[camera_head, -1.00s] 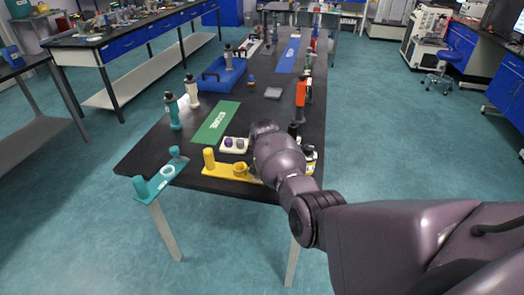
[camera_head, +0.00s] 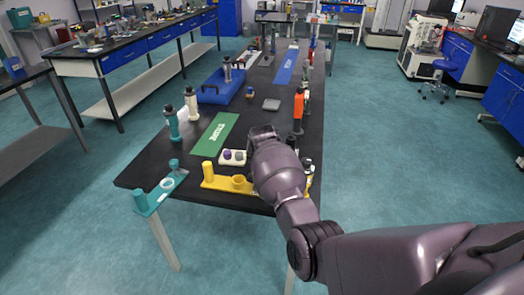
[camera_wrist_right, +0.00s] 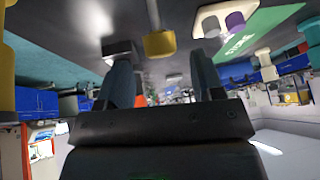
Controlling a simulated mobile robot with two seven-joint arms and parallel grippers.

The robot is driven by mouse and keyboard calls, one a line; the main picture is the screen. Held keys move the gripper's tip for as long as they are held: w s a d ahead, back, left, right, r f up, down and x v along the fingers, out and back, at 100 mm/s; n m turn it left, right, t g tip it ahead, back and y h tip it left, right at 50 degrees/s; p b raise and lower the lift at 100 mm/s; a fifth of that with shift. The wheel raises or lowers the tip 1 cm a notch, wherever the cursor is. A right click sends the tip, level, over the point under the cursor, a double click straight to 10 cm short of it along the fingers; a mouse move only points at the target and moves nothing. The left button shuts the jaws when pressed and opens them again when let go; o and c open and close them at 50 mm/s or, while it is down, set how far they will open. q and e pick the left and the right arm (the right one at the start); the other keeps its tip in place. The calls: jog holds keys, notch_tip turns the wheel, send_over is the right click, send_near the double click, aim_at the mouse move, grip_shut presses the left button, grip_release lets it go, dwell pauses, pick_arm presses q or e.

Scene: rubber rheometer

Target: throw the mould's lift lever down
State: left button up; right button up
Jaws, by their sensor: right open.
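I cannot single out the mould or its lift lever in the head view; my right arm covers part of the table's near right. In the right wrist view, a yellow block (camera_wrist_right: 160,44) sits below a ribbed rod, beyond and between my fingers; I cannot tell whether it is the lever's grip. A grey metal block (camera_wrist_right: 121,52) is beside it, near the left finger. My right gripper (camera_wrist_right: 162,78) is open, with nothing between its fingers. In the head view its end (camera_head: 263,133) is above the table, right of the green mat. My left gripper is not in view.
A white tray with round plugs (camera_head: 233,157) and a yellow stand (camera_head: 218,182) lie near the front edge. A green mat (camera_head: 214,133), a blue tote (camera_head: 211,93), a grey plate (camera_head: 271,104) and upright orange (camera_head: 298,111) and teal (camera_head: 172,124) tools are on the table (camera_head: 150,170).

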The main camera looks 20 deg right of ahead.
jog(key=v, duration=0.5)
dwell(0.6)
notch_tip(320, 180, up, 10)
jog(key=w+n+t, duration=0.2)
jog(key=n+t, duration=0.2)
jog(key=t, duration=0.4)
jog(key=s+f+n, duration=0.1)
jog(key=s+f, duration=0.6)
jog(key=s, duration=0.6)
jog(key=s+a+f+n+g+y, duration=0.1)
jog(key=s+f, duration=0.7)
jog(key=s, duration=0.5)
jog(key=s+a+f+n, duration=0.1)
jog(key=s+f, duration=0.7)
jog(key=s, duration=0.6)
jog(key=shift+f+g+y, duration=0.25)
jog(key=shift+g+y, duration=0.15)
jog(key=shift+s+a, duration=0.1)
jog(key=shift+a, duration=0.05)
